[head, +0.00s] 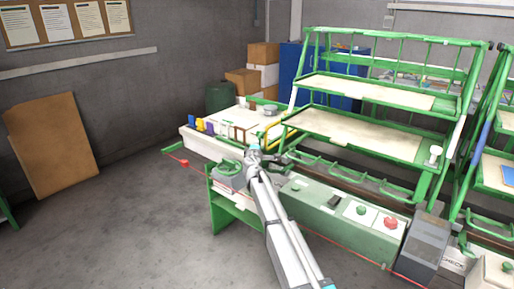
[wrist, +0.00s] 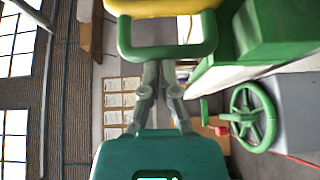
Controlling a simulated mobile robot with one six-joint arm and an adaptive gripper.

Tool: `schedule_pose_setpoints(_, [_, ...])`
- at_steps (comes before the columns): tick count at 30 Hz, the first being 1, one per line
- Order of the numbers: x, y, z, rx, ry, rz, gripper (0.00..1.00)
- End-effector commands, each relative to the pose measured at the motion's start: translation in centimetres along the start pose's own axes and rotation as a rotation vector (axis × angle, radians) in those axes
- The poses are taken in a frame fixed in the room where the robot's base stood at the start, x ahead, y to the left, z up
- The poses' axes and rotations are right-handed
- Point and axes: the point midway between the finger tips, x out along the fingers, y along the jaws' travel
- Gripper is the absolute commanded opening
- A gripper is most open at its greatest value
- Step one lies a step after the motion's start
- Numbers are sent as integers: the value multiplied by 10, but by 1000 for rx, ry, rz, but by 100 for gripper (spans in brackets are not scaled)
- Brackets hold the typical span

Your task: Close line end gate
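A yellow bar (wrist: 165,7) with a green loop handle (wrist: 165,52) shows at the top of the wrist view. The yellow bar also shows in the head view (head: 272,130), at the end of the line. I cannot tell for certain which part is the gate. My gripper (wrist: 157,66) has its fingers drawn together at the tips, close below the handle's crossbar. I cannot tell whether the tips touch it, and nothing shows between them. In the head view my gripper (head: 280,157) is small and partly hidden by my arm.
A green handwheel (wrist: 253,117) is beside my gripper on the right. A control box with a red button (head: 390,222) and green racks with shelves (head: 365,92) stand to the right in the head view. A red-tipped green bar (head: 178,157) juts out left.

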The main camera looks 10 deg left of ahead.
Motion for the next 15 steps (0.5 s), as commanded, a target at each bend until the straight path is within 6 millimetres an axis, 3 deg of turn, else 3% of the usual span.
schedule_pose_setpoints(15, [0,0,-9,-2,5,0,0])
